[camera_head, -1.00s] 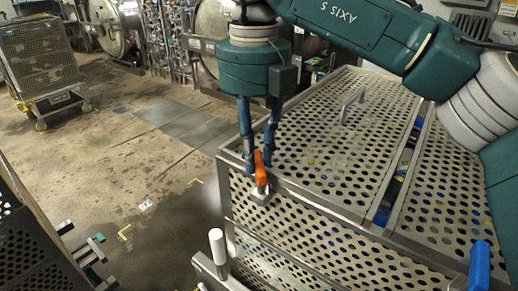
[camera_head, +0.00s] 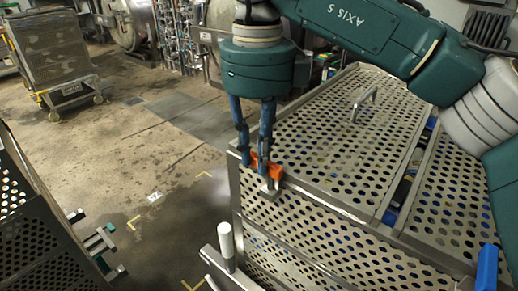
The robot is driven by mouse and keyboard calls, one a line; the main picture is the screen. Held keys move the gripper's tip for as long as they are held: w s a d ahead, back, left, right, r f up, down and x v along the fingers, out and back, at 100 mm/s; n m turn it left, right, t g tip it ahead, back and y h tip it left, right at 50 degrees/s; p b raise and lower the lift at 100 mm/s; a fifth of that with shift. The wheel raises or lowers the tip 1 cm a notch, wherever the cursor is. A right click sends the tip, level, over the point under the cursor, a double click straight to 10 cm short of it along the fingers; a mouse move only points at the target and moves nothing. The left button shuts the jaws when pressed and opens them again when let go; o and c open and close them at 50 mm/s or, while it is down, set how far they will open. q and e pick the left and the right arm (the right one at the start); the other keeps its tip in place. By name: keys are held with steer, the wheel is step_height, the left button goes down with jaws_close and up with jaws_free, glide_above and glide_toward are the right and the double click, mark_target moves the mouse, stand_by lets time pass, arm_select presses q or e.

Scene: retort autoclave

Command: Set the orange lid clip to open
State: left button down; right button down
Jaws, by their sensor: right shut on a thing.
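The orange lid clip (camera_head: 275,171) sits at the near left top edge of the perforated metal basket, on a small metal bracket (camera_head: 269,190). It now lies across, pointing right along the lid edge. My right gripper (camera_head: 255,165) reaches down from above with its blue fingers shut on the orange lid clip. The fingers hide part of the clip. The perforated lid (camera_head: 335,135) lies flat on the basket. My left gripper is not in view.
A lid handle (camera_head: 362,103) stands up from the lid. A blue upright piece (camera_head: 487,268) is at the basket's right front. A pale post (camera_head: 226,243) stands at the near left.

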steer(key=shift+r+n, duration=0.15)
steer(key=shift+n, duration=0.15)
steer(key=c, duration=1.5)
jaws_free()
steer(key=shift+s, duration=0.1)
steer(key=shift+c, duration=0.2)
step_height(320, 180, up, 12)
steer(key=shift+d, duration=0.1)
